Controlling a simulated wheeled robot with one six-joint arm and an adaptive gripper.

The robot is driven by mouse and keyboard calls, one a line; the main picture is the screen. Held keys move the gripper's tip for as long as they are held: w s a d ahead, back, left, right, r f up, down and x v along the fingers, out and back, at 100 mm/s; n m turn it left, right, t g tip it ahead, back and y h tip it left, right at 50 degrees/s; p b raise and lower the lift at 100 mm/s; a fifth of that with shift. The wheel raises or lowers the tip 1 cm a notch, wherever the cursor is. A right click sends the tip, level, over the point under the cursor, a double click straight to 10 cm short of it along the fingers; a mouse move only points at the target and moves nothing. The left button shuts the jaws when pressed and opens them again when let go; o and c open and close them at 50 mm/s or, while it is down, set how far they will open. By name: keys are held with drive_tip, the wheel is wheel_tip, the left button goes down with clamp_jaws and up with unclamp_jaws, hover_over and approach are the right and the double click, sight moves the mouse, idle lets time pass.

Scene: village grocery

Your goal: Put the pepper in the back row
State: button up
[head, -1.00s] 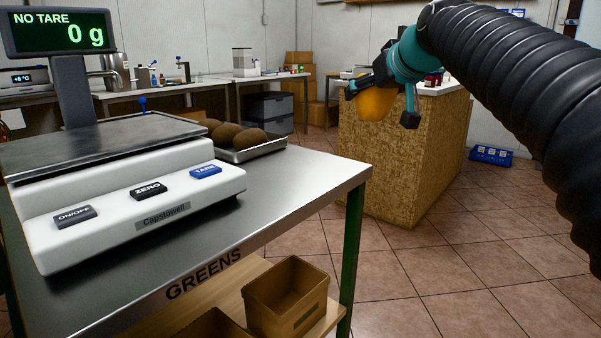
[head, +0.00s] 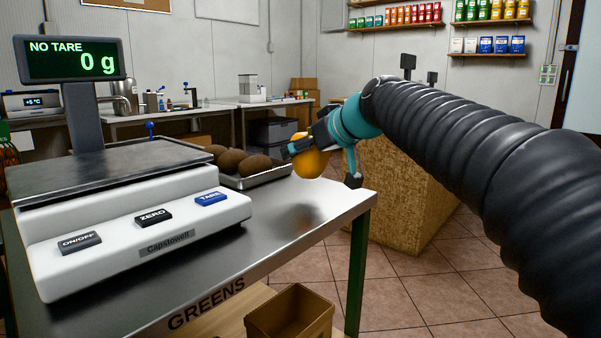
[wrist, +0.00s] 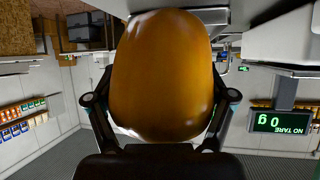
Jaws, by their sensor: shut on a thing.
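My gripper (head: 321,166) is shut on a smooth orange-yellow oval thing, taken here as the pepper (head: 309,164). In the head view it hangs in the air by the far right corner of the steel table (head: 290,215). In the wrist view the pepper (wrist: 160,75) fills the middle, with a finger on each side; no stem or lobes show. A shallow metal tray (head: 268,178) on the table holds several brown oval items (head: 230,160), left of my gripper. No clearly marked back row can be made out.
A white scale (head: 140,235) reading 0 g takes up the table's left part. An open cardboard box (head: 290,318) is on the lower shelf, under the GREENS label. A chipboard counter (head: 400,200) stands behind my arm. The table's front right top is bare.

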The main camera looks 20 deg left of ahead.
sight(321, 161)
drive_tip(key=shift+w+a+f, duration=0.3)
drive_tip(key=shift+a+f, duration=0.3)
drive_tip(key=shift+a, duration=0.25)
wheel_tip(321, 161, down, 4)
drive_tip(key=shift+r+b, duration=0.1)
drive_tip(key=shift+b, duration=0.45)
drive_tip(key=o, duration=1.1)
drive_tip(key=shift+c, duration=0.2)
drive_tip(key=v, duration=1.2)
drive_tip(key=shift+s, duration=0.1)
